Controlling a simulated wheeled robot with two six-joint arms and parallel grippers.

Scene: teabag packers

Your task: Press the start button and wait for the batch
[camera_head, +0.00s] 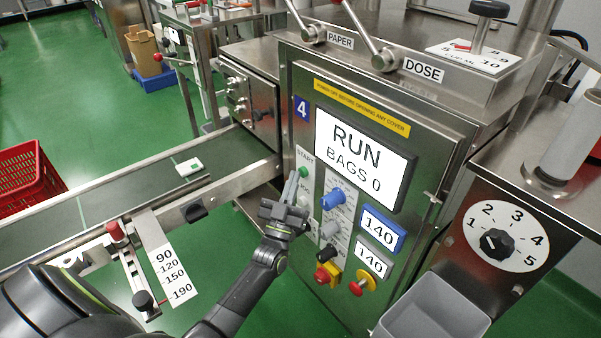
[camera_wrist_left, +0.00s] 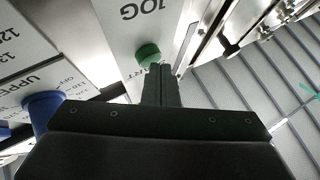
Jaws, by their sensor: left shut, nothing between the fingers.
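The green start button (camera_head: 303,172) sits under the START label on the machine's front panel, left of the screen. The screen (camera_head: 358,158) reads RUN, BAGS 0. My left gripper (camera_head: 291,187) is shut and empty, its fingertips at or just below the start button. In the left wrist view the green button (camera_wrist_left: 148,54) is right at the tips of my left gripper (camera_wrist_left: 160,72); I cannot tell whether they touch. My right gripper is not in view.
A blue knob (camera_head: 333,198), a red and yellow stop button (camera_head: 327,274) and a red-yellow switch (camera_head: 362,284) are close on the same panel. A conveyor (camera_head: 110,198) with a small white-green packet (camera_head: 189,167) runs at left. A grey bin (camera_head: 432,312) is at lower right.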

